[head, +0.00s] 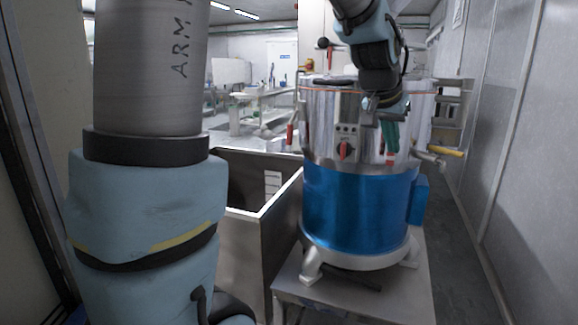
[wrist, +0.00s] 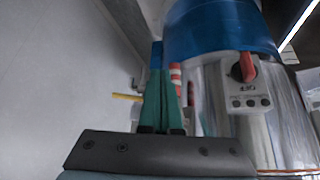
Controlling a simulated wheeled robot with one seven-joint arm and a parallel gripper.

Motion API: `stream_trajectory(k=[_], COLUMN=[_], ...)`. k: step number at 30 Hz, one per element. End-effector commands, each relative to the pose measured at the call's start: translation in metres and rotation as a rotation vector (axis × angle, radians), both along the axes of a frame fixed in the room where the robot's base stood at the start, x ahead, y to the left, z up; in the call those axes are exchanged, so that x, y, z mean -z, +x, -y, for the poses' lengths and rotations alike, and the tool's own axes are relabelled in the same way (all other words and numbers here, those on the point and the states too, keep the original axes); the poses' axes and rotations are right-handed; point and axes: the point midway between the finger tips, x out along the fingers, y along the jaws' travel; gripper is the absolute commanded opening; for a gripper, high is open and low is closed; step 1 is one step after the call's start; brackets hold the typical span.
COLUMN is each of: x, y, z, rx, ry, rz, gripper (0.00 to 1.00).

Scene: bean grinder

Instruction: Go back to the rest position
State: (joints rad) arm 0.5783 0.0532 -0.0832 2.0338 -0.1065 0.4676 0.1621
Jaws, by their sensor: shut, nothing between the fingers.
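The bean grinder (head: 358,205) has a blue lower drum and a shiny steel upper body. It stands upright on a steel stand. My gripper (head: 391,155) is in front of its steel upper body, right of the red knob (head: 346,150), with its fingers pointing down. In the wrist view my gripper (wrist: 165,58) shows green fingers close together and empty. The control panel with the red knob (wrist: 244,67) appears upside down there, to the right of the fingers. I cannot tell whether the fingers touch the grinder.
An open steel bin (head: 247,245) stands left of the grinder. The steel stand (head: 350,302) carries the grinder. A yellow-handled lever (head: 446,151) sticks out at the right. A pale wall (head: 525,150) runs along the right, with free floor between. Benches (head: 258,110) are in the background.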

Motion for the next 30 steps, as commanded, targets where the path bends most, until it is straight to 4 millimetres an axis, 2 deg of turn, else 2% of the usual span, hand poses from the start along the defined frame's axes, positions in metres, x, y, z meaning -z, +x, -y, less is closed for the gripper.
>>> stream_trajectory(k=[5,8,10,12,15,18,21,23,30], x=[0.034,0.059,0.081,0.105,0.134,0.155,0.167,0.171,0.174], y=[0.005,0.002,-0.005,-0.018,-0.043,-0.069,-0.089,-0.096,-0.101], z=[-0.055,-0.096,-0.133,-0.174,-0.225,-0.260,-0.281,-0.288,-0.292], rx=[-0.107,-0.187,-0.258,-0.343,-0.456,-0.543,-0.599,-0.620,-0.632], ry=[0.043,0.074,0.101,0.126,0.156,0.176,0.186,0.189,0.191], rz=[-0.061,-0.109,-0.154,-0.211,-0.288,-0.352,-0.394,-0.409,-0.420], gripper=[0.00,0.00,0.00,0.00,0.00,0.00,0.00,0.00,0.00])
